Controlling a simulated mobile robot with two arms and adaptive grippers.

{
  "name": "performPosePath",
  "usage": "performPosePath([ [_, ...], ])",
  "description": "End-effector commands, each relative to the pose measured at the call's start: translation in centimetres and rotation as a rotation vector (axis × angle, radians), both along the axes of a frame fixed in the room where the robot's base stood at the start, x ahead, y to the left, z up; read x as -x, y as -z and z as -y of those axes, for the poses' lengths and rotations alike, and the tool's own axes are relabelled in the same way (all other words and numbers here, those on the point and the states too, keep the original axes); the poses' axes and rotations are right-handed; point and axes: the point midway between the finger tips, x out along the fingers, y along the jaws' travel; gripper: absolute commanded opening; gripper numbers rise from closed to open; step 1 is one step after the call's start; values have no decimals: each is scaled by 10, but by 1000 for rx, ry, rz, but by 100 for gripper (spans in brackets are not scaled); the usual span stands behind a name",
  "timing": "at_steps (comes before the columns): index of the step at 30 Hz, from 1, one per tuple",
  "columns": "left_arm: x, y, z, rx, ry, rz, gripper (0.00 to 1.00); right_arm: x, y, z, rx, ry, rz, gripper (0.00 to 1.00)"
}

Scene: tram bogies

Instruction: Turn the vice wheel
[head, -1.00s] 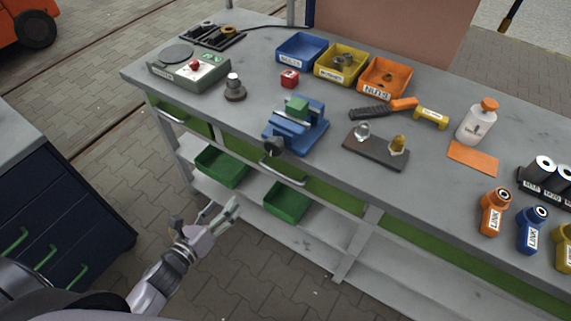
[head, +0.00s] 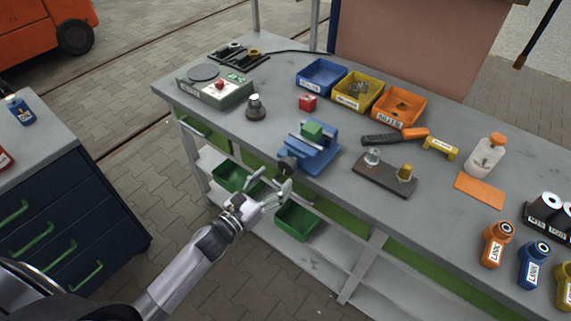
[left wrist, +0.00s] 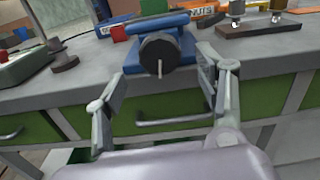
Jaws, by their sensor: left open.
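The blue vice (head: 314,155) stands at the front edge of the grey workbench, with a green block (head: 312,130) at its jaws. Its dark round wheel (head: 287,165) faces out over the front edge. In the left wrist view the wheel (left wrist: 159,52) shows face on, with a thin pale handle hanging down from it. My left gripper (head: 270,185) is open and empty, in front of the bench and a little below the wheel. In the left wrist view its fingers (left wrist: 160,95) are spread wide, below and to either side of the wheel, not touching it. My right gripper is not in view.
On the bench (head: 230,130) stand a grey box with a red button (head: 217,88), a dark knobbed piece (head: 255,108), a red cube (head: 308,102) and a brown plate with two fittings (head: 384,179). Green bins (head: 298,222) sit on the lower shelf. A dark drawer cabinet (head: 70,215) stands left.

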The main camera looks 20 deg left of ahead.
Motion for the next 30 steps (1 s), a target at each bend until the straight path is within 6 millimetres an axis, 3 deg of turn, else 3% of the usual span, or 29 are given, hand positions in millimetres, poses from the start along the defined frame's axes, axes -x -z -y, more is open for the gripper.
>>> performPosePath([
  [6, -37, -2, 14, 1, 0, 1, 64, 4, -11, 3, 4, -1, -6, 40],
  [12, -53, 0, 19, 0, 0, 0, 64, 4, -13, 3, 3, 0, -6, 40],
  [22, -55, 0, 20, 0, 1, 0, 64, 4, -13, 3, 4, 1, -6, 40],
  [30, -55, 0, 20, 1, 1, 0, 46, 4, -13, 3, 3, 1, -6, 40],
])
